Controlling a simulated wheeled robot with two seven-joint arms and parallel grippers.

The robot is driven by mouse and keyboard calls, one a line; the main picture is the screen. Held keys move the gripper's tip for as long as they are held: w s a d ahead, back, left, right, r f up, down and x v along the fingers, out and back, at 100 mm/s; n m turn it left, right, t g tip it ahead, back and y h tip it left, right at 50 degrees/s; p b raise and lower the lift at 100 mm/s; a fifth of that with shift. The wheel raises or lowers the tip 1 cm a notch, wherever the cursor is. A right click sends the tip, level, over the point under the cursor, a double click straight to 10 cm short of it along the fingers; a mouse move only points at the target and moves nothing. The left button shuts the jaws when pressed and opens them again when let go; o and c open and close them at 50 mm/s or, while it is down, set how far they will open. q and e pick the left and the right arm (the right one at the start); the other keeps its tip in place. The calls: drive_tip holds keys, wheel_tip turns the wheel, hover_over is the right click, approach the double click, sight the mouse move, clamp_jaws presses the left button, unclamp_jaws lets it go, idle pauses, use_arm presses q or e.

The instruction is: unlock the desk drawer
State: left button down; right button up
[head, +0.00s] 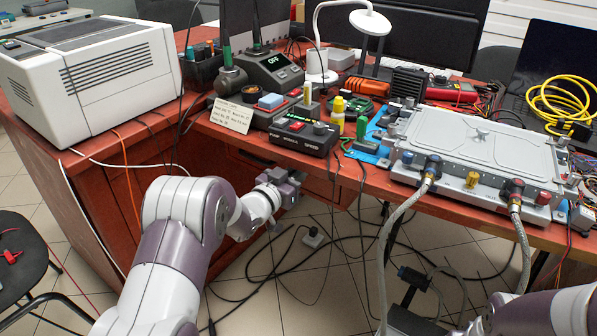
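The reddish-brown wooden desk (376,182) has a drawer front (322,190) under its top, near the middle of the head view. My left arm comes in from the lower left. My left gripper (291,186) is at the drawer front, just below the desk edge. Its fingers are small and partly hidden, so I cannot tell whether they are open or shut, or whether they touch anything. No key or lock can be made out; the gripper covers part of the drawer front. Only links of my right arm show at the lower right; its gripper is out of view.
On the desk stand a white box-shaped machine (95,75), a soldering station (268,72), a black control box (303,135) and a grey cold plate (480,150) with braided hoses (400,215) hanging down. Black cables (265,275) lie on the tiled floor. A chair (25,262) is at left.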

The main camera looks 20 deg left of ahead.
use_arm(q)
drive_tip(key=shift+m, duration=0.3)
drive_tip(key=m+b, duration=0.3)
drive_tip(key=m, duration=0.2)
drive_tip(key=f+m+b, duration=0.1)
drive_tip(key=m+b, duration=0.3)
drive_tip(key=m, duration=0.2)
drive_tip(key=d+m+b, duration=0.1)
drive_tip(key=m+b, duration=0.3)
drive_tip(key=m, duration=0.2)
drive_tip(key=shift+s+f, duration=0.15)
drive_tip(key=shift+s, duration=0.05)
drive_tip(key=shift+m+b, duration=0.3)
drive_tip(key=c, duration=1.2)
unclamp_jaws()
drive_tip(key=shift+o, duration=0.2)
